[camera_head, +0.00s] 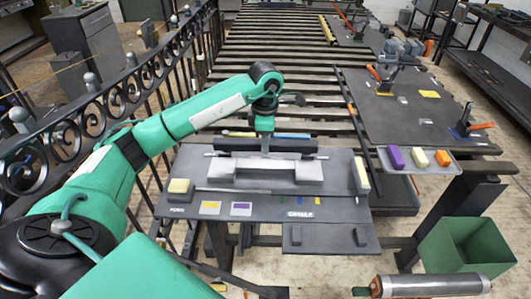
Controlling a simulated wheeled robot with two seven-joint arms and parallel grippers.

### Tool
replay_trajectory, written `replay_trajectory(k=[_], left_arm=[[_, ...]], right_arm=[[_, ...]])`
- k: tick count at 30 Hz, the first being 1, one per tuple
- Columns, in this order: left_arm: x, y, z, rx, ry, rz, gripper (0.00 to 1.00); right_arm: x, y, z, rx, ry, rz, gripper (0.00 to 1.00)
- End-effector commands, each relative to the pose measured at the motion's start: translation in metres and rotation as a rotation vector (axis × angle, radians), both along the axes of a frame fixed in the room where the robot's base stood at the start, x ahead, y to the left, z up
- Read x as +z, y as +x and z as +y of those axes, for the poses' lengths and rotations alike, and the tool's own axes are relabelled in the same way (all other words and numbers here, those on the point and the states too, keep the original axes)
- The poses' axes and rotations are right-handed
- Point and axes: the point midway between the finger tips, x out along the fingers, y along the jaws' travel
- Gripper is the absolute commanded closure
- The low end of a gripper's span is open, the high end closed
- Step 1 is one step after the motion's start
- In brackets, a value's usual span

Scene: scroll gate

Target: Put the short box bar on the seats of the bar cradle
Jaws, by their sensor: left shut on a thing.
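My left gripper (265,147) is shut on the middle of a dark bar, the short box bar (295,146), which lies level across the picture. Just in front of it in the picture is a light grey piece with two end blocks, seemingly the bar cradle (308,172). The bar looks held above and behind this piece. I cannot tell the exact gap. The fingertips and the bar's underside are hard to make out. My right gripper is not in view.
The dark worktop (335,190) carries a pale yellow block (179,187) at left, another (361,175) at right, and a thin rod in front. Two small dark blocks stand on the front plate (328,240). A scroll railing (110,100) runs along the left; a green bin (465,245) stands right.

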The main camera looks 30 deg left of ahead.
Motion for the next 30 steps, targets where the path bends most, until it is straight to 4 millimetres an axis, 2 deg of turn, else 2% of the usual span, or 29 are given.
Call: replay_trajectory(k=[3, 8, 15, 27, 28, 30], left_arm=[[-0.009, 0.001, 0.000, 0.001, -0.001, -0.002, 1.00], [-0.019, 0.000, 0.000, 0.001, -0.001, -0.001, 1.00], [-0.051, 0.000, 0.000, 0.000, -0.001, -0.001, 1.00], [-0.057, 0.001, 0.000, 0.000, 0.000, -0.004, 1.00], [-0.058, 0.000, 0.000, 0.000, 0.001, -0.001, 0.71], [-0.057, 0.000, 0.000, 0.000, 0.001, -0.001, 0.57]], right_arm=[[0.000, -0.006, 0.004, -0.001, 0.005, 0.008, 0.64], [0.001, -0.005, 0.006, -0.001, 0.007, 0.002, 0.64], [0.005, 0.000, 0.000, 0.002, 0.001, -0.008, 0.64], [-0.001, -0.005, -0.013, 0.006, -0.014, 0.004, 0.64], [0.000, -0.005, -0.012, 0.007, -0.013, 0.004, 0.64], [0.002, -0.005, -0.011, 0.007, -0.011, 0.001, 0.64]])
